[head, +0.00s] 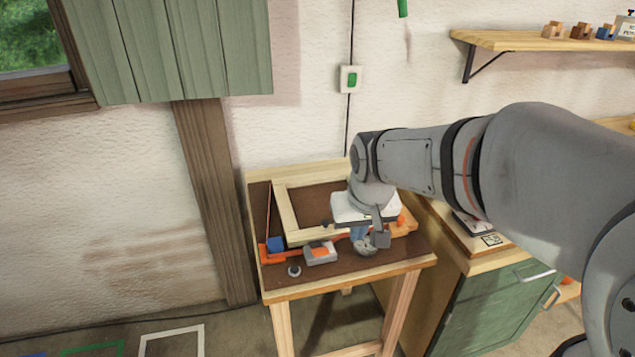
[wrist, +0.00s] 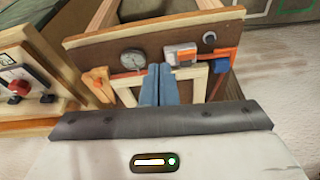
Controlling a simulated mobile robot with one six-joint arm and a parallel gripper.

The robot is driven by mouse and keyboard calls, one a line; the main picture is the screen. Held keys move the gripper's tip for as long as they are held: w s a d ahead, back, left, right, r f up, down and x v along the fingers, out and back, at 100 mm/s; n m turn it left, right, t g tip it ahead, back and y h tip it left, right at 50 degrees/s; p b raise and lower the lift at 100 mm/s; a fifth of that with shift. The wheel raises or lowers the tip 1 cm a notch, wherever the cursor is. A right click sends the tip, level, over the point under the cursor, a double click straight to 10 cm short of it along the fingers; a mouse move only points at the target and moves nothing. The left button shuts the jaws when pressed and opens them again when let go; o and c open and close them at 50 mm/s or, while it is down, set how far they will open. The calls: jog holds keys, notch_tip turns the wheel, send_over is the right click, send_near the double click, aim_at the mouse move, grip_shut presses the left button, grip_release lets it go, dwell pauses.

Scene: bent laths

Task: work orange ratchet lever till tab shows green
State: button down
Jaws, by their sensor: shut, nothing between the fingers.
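The ratchet (head: 320,258) is a grey block with an orange lever (head: 320,252) on top, near the front of the small bench. It also shows in the wrist view (wrist: 180,55), just beyond the fingertips and slightly right. An orange strap (head: 335,238) runs by the wooden frame (head: 288,215). My gripper (head: 358,233) has blue fingers, pressed together and empty, right of the ratchet and apart from it in the head view. The fingers also show in the wrist view (wrist: 158,72). I cannot make out a tab or its colour.
A round dial (head: 366,248) sits right of the ratchet and a small dark knob (head: 294,271) left of it. A blue corner block (head: 276,243) is at the frame's left. A green cabinet (head: 490,310) stands right of the bench. My arm hides part of the frame.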

jog(key=w+a+r+n+p, duration=0.1)
jog(key=w+a, duration=0.5)
jog(key=w, duration=0.1)
jog(key=shift+w+a+y+p, duration=0.25)
jog(key=shift+w+y+p, duration=0.05)
jog(key=shift+w, duration=0.1)
jog(key=p, duration=0.1)
send_over(318, 248)
jog(key=f, duration=0.9)
jog(key=shift+w+d+f, duration=0.1)
jog(key=shift+w+f, duration=0.15)
jog(key=shift+f, duration=0.1)
jog(key=shift+s+d+f+p, duration=0.1)
jog(key=shift+s+f+p, duration=0.4)
jog(key=shift+f, duration=0.55)
jog(key=shift+s+f, duration=0.35)
jog(key=shift+f, duration=0.25)
